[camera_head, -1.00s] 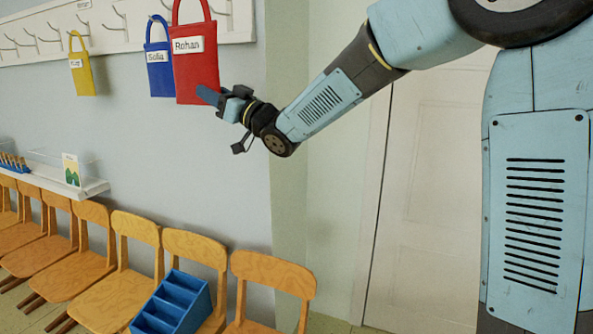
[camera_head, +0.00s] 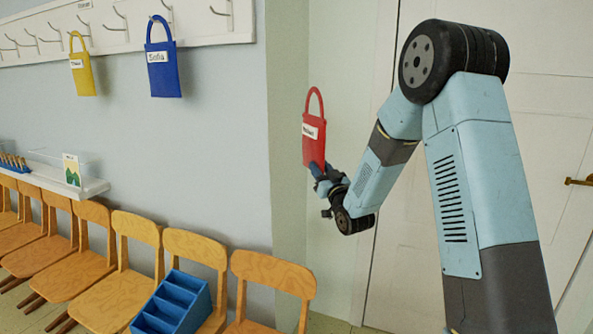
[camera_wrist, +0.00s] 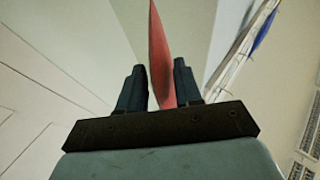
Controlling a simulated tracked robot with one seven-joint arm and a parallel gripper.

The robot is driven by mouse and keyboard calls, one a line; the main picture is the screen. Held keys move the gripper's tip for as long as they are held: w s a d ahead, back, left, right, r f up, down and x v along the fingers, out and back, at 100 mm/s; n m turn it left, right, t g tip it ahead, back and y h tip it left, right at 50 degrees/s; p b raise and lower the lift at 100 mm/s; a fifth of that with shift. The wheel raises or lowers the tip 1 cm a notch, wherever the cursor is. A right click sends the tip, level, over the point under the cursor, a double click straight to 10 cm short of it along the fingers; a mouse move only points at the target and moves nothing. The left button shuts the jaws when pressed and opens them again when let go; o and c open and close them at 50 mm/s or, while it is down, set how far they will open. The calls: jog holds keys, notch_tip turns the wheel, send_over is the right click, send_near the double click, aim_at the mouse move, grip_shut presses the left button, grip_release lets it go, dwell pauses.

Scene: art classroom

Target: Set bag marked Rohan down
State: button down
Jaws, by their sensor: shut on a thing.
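The red bag (camera_head: 313,143) with a white name label hangs upright in the air, its handle loop at the top. The label read Rohan in the earlier head view. My gripper (camera_head: 322,178) is shut on the lower part of the bag, in front of the corner by the door. In the wrist view the red bag (camera_wrist: 160,60) shows edge-on between the two dark fingers of my gripper (camera_wrist: 160,88). The bag is clear of the wall and hooks.
A blue bag (camera_head: 163,70) marked Sofia and a yellow bag (camera_head: 81,75) hang on the hook rail (camera_head: 200,25). Wooden chairs (camera_head: 135,284) line the wall, and a blue divided box (camera_head: 180,300) rests on one. A white shelf (camera_head: 95,186) holds a card. A door (camera_head: 530,110) stands at right.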

jog(key=w+d+f+m+t+h, duration=0.1)
jog(key=w+d+f+m+h, duration=0.1)
jog(key=w+d+f+h, duration=0.2)
jog(key=w+d+f+m+t+h, duration=0.1)
jog(key=w+d+f+h, duration=0.4)
jog(key=d+f, duration=0.5)
jog(key=shift+w+d+f+m, duration=0.2)
jog(key=shift+d+f+m, duration=0.2)
jog(key=shift+d+m, duration=0.6)
jog(key=shift+d, duration=0.1)
